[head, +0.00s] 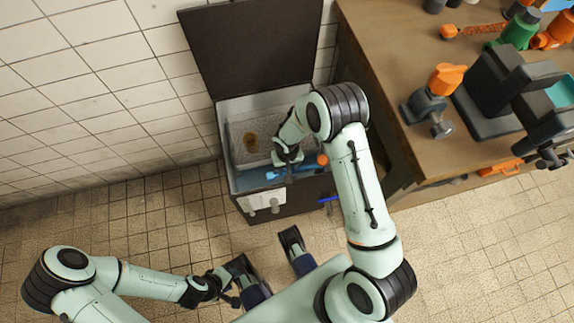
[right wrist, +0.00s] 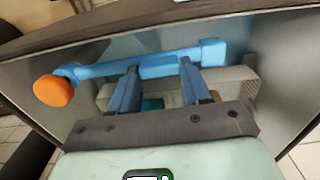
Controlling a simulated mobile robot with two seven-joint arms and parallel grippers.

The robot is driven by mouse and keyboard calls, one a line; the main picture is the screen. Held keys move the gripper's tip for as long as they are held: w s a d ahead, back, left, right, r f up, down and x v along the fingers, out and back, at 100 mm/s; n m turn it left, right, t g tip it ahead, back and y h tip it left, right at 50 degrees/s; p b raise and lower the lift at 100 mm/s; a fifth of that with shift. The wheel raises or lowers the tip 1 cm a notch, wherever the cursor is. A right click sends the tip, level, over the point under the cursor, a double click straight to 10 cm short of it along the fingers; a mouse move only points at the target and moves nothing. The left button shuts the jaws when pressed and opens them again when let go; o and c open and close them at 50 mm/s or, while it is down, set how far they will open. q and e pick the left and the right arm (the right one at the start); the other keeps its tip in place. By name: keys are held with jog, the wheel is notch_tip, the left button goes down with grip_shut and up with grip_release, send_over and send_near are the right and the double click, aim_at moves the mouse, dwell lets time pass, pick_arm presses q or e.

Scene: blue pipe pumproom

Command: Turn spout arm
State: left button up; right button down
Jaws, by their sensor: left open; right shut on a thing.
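The spout arm is a blue bar with an orange knob at one end. In the head view it (head: 305,168) lies across the front of an open dark cabinet with a pale basin (head: 233,130). In the right wrist view the spout arm (right wrist: 158,66) runs across, with its orange knob (right wrist: 53,90) at the left. My right gripper (head: 284,165) is shut on the spout arm. Its two blue fingers also show in the right wrist view (right wrist: 158,75). My left gripper (head: 233,284) is open and empty, low over the floor, away from the cabinet.
The cabinet's dark lid (head: 255,45) stands open against the tiled wall. A wooden workbench (head: 390,60) with clamps and tools stands at the right. A white panel with knobs (head: 262,201) is on the cabinet front. The tiled floor at the left is clear.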

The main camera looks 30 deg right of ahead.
jog(key=c, duration=0.5)
grip_release()
jog(key=shift+s, duration=0.15)
notch_tip(320, 180, up, 13)
jog(key=p, duration=0.2)
jog(key=shift+r, duration=0.2)
